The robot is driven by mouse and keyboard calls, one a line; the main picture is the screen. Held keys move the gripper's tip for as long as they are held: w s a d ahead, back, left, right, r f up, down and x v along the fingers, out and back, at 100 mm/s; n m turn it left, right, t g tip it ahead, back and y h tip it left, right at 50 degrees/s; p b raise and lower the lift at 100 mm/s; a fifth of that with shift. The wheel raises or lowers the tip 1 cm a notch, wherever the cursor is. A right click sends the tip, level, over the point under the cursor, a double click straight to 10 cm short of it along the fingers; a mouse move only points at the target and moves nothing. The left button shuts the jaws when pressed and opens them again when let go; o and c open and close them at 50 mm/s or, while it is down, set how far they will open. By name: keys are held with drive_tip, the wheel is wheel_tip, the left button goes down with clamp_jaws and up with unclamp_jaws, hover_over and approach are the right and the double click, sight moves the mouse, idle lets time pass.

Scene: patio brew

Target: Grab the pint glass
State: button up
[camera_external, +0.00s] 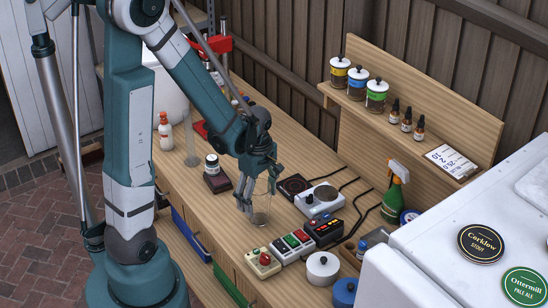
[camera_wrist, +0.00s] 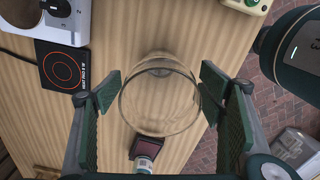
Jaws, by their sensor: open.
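The pint glass (camera_external: 261,207) is clear and stands upright on the wooden bench in the external view, below my gripper (camera_external: 257,186). In the wrist view the glass (camera_wrist: 160,95) is seen from above, its round rim between the two green-padded fingers of my gripper (camera_wrist: 158,88). The fingers are open, one on each side of the rim. The left pad is very near the rim or touching it; I cannot tell which. The right pad also lies close to the rim.
A beige control box (camera_external: 262,262) is in front. A small jar on a dark square base (camera_external: 216,181) is to the left. A spray bottle (camera_external: 394,195) stands farther right.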

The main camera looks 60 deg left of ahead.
drive_tip(key=shift+f, duration=0.65)
drive_tip(key=c, duration=1.3)
drive_tip(key=shift+r, duration=0.15)
drive_tip(key=shift+r+p, duration=0.5)
drive_tip(key=shift+r, duration=4.35)
